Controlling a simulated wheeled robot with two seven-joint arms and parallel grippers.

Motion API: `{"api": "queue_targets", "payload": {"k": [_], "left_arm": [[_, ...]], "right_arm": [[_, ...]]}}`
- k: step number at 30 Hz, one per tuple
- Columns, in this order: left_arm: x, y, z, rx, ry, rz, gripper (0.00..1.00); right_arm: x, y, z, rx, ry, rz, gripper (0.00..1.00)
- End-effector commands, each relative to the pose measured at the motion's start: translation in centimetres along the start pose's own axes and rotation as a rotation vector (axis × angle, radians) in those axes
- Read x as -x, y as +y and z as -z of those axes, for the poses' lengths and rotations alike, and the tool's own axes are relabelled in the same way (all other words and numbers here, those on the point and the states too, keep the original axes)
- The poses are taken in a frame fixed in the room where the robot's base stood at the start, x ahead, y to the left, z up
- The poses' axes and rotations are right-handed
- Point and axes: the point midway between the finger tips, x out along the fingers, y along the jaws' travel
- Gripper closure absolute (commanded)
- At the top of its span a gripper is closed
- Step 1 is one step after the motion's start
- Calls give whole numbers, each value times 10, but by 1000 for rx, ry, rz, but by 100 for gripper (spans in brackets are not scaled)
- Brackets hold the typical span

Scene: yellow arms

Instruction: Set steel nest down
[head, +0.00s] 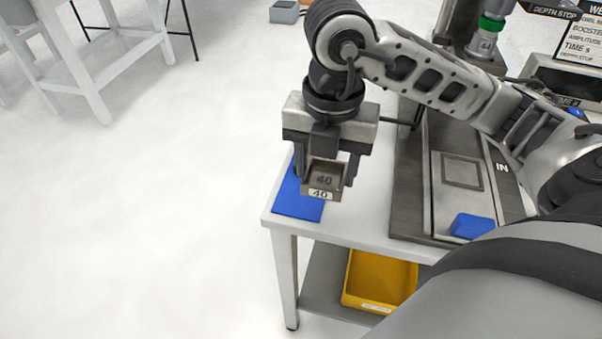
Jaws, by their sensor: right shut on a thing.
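The steel nest (323,180) is a small open grey metal block marked 40. My right gripper (327,172) points down and is shut on it, with one finger on each side. The nest is over or on a blue mat (296,205) at the left end of the white table (345,222); I cannot tell whether it touches the mat. The gripper and nest hide part of the mat. My left gripper is not in view.
A machine with a steel base plate (408,205) stands on the table at right, with a blue block (472,226) on its fixture. A yellow bin (379,281) sits on the shelf below. Open floor lies left of the table.

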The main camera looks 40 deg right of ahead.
Motion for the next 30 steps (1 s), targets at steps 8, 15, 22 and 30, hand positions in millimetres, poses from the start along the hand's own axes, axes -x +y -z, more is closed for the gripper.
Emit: {"api": "queue_targets", "payload": {"k": [8,15,22,30], "left_arm": [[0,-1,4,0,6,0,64],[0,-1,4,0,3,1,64],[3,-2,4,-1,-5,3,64],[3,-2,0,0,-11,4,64]], "right_arm": [[-44,34,-24,0,1,2,79],[-61,45,-32,1,0,0,79],[-89,46,-33,1,-1,2,79],[-93,46,-33,2,-2,-2,79]]}}
